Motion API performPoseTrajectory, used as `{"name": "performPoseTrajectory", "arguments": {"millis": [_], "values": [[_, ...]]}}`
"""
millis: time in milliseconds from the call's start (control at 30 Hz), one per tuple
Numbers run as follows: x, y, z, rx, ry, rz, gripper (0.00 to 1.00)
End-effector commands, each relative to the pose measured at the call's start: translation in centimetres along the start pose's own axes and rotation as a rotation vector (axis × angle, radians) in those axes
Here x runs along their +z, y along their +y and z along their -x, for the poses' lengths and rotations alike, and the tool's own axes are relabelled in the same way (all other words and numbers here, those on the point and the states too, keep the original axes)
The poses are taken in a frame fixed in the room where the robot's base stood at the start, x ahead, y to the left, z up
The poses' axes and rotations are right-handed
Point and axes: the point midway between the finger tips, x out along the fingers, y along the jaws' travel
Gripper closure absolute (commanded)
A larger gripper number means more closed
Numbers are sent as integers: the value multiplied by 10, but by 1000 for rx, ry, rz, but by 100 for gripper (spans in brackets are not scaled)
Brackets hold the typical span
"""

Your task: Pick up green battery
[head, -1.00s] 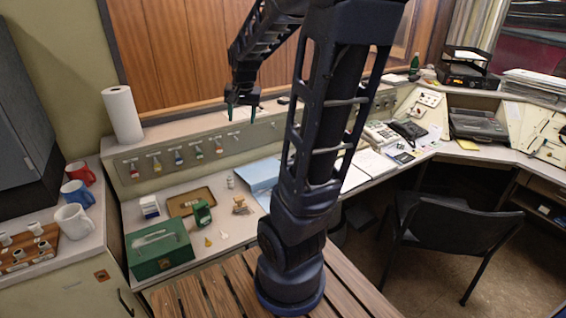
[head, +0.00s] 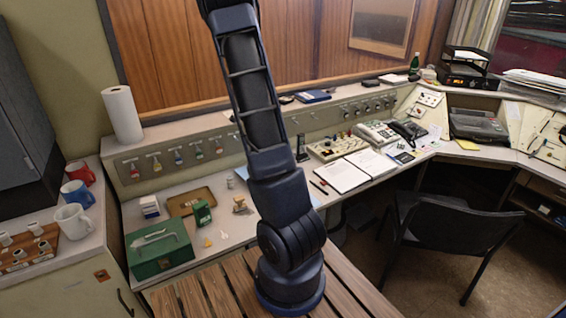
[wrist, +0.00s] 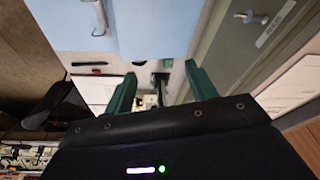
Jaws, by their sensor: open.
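A small upright green block (head: 202,212), which looks like the green battery, stands on the left desk. It is beside the brown tray (head: 178,205) and behind the right end of the green metal box (head: 150,265). My gripper (wrist: 162,84) shows in the wrist view with its two green fingers apart and nothing between them. It is outside the head view, where my arm rises out of the top edge.
A blue-and-white box (head: 149,206), a small wooden object (head: 241,206) and small tags (head: 207,241) lie near the block. The wrist view shows a light blue folder (wrist: 150,25). Mugs (head: 75,219) and a paper roll (head: 122,114) stand left. A chair (head: 450,225) stands right.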

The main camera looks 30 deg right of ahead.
Motion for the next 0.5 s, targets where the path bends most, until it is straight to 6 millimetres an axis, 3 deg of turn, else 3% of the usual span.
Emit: {"name": "performPoseTrajectory", "arguments": {"millis": [100, 500], "values": [[-15, -8, -32, 39, 38, -58, 44], [-62, -27, -127, 126, 202, -233, 44]]}}
